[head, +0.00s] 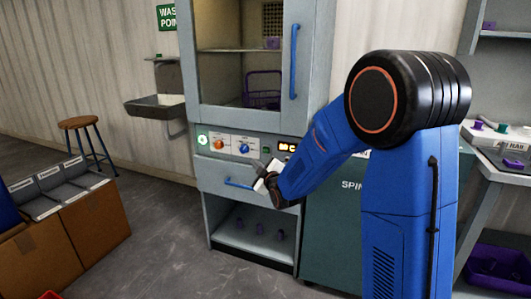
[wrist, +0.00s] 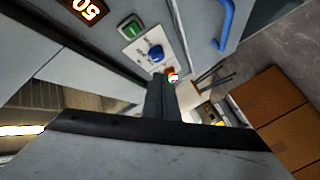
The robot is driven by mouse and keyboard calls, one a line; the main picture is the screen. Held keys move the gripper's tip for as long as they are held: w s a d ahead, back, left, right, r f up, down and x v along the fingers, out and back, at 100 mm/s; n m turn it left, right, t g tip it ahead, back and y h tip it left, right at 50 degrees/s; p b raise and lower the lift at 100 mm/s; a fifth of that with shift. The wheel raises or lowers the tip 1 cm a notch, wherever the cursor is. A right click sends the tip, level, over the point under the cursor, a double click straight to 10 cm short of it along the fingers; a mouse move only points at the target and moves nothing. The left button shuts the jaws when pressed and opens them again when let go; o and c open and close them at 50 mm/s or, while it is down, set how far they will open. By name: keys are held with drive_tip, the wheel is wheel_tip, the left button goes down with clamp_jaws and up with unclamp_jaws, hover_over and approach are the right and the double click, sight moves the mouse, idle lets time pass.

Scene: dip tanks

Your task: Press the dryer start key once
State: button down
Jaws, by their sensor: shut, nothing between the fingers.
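The dryer cabinet (head: 240,172) stands in the middle of the head view, with a control panel below its glazed door. A small green key (head: 266,150) sits between the blue knob (head: 244,148) and the lit display (head: 287,147). In the wrist view the green key (wrist: 131,28) is square, in a dark frame. A round green-lit mark (head: 203,140) is at the panel's left end. I cannot read which one is labelled start. My gripper (head: 262,177) is shut and empty, just below and in front of the panel. In the wrist view its fingertips (wrist: 162,84) are apart from the green key.
An orange knob (head: 218,144) is left of the blue one. A blue drawer handle (head: 239,183) and a blue door handle (head: 294,62) stick out. A teal machine (head: 332,235) adjoins at right. Brown boxes (head: 100,222) and a stool (head: 79,123) stand left. Floor between is clear.

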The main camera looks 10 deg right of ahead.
sight(266, 150)
drive_tip(key=shift+w+d, duration=0.85)
drive_tip(key=shift+w, duration=0.35)
drive_tip(key=shift+w+d, duration=0.9)
drive_tip(key=shift+w, duration=0.25)
drive_tip(key=shift+w+d, duration=0.85)
drive_tip(key=shift+w, duration=0.35)
drive_tip(key=shift+w, duration=0.1)
drive_tip(key=shift+w+d, duration=0.25)
drive_tip(key=shift+w+d, duration=0.25)
drive_tip(key=shift+w, duration=0.05)
idle(0.5)
drive_tip(key=shift+s+a, duration=0.15)
idle(0.3)
drive_tip(key=shift+s+a, duration=0.35)
drive_tip(key=shift+s, duration=0.15)
